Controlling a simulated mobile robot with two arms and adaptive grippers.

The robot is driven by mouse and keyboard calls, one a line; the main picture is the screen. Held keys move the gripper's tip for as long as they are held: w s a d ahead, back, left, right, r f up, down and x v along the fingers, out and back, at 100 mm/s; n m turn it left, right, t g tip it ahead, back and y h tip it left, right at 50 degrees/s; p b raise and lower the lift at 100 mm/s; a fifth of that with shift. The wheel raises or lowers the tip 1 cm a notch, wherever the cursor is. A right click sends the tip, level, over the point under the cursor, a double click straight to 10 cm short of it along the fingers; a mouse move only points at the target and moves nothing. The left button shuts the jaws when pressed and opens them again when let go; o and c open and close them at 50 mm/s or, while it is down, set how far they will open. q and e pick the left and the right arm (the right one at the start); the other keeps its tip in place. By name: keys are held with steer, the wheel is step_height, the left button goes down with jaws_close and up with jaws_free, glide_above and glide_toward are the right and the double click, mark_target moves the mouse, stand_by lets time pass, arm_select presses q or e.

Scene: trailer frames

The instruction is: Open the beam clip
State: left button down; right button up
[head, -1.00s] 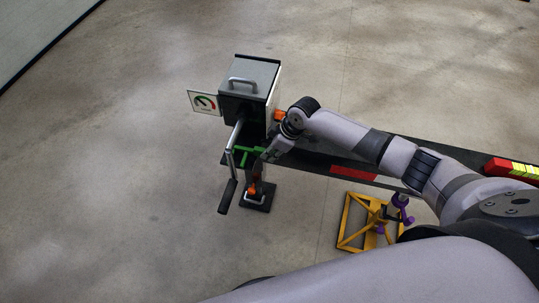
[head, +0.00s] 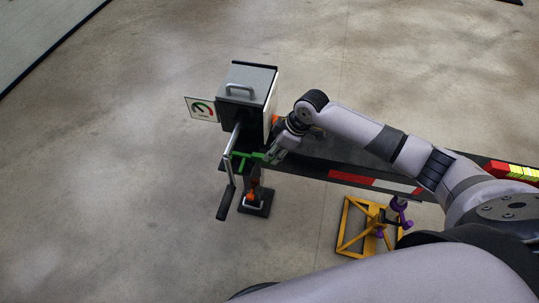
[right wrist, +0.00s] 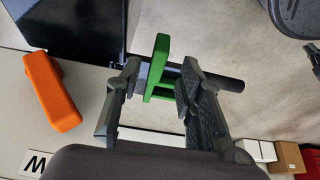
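The green clip (head: 243,160) sits on the dark beam (head: 318,170), just below the grey box at the beam's left end. In the right wrist view the green clip (right wrist: 160,62) has a long bar and short arms, beside a black rod. My right gripper (head: 274,152) is at the right side of the clip. In the right wrist view its two fingers (right wrist: 160,80) are spread, with part of the green clip in the gap between them. A space shows between the fingers, and I see no firm grip. My left gripper is not in view.
The grey box (head: 248,86) has a top handle, a gauge sign (head: 202,109) and a crank (head: 229,185) hanging at its left. An orange handle (right wrist: 52,92) is close by in the right wrist view. A yellow stand (head: 366,226) is below the beam. Open floor lies left.

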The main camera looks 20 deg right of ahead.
steer(key=v, duration=0.7)
steer(key=shift+s+f, duration=0.1)
